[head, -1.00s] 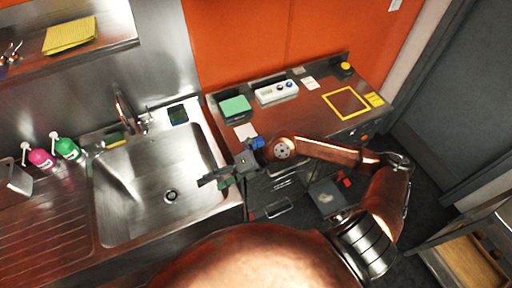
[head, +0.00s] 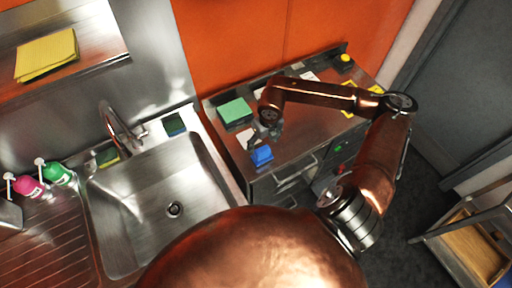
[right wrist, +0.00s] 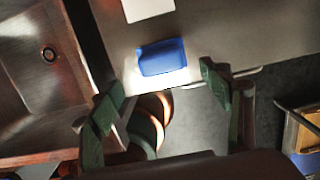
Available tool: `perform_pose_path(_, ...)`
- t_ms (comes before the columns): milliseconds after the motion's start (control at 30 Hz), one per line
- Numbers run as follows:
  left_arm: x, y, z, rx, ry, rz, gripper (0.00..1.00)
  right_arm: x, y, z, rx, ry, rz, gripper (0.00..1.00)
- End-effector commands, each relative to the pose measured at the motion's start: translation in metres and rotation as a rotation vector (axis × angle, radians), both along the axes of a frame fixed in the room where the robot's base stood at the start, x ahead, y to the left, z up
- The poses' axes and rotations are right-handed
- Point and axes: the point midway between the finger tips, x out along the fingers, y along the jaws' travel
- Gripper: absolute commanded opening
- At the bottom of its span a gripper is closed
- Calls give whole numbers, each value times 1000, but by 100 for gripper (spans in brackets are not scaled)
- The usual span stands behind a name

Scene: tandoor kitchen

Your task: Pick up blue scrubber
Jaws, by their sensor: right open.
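The blue scrubber (head: 261,155) is a small blue block lying on the steel counter to the right of the sink, close to the counter's front edge. In the right wrist view the scrubber (right wrist: 162,57) lies just beyond my fingertips, sideways between their lines, with nothing gripping it. My right gripper (head: 265,132) is open and empty, above the counter right beside the scrubber in the head view; its two green-grey fingers (right wrist: 163,80) show spread apart in the right wrist view. My left gripper is not in view.
A green box (head: 235,112) stands on the counter behind the scrubber, with a white card (right wrist: 147,8) nearby. The sink (head: 165,205) is to the left, with a dark sponge (head: 174,125) on its rim. A yellow-black button (head: 344,62) stands at the far right.

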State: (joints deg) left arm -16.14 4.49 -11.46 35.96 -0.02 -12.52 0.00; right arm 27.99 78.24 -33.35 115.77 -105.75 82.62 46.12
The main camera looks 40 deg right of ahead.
Motion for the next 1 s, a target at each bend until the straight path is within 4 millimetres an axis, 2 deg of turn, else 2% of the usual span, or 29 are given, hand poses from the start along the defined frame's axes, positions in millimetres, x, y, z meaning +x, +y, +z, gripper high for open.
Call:
perform_pose_path(167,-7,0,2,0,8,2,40,-1,-4,-14,-5,4,-8,71)
perform_pose_path(333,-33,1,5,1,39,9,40,-1,-5,-31,-4,4,-12,71)
perform_pose_path(467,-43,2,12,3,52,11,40,-1,-5,-48,-3,4,-12,71)
perform_pose_path(567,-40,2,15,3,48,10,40,2,-5,-63,-2,2,-11,71)
perform_pose_path(700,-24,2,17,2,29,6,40,4,-5,-75,-4,1,-9,71)
perform_pose_path(833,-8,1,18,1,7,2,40,4,-5,-77,-4,0,-8,71)
perform_pose_path(933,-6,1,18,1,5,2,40,5,-5,-77,-4,0,-7,71)
perform_pose_path(1000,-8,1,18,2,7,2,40,5,-5,-77,-4,0,-7,67)
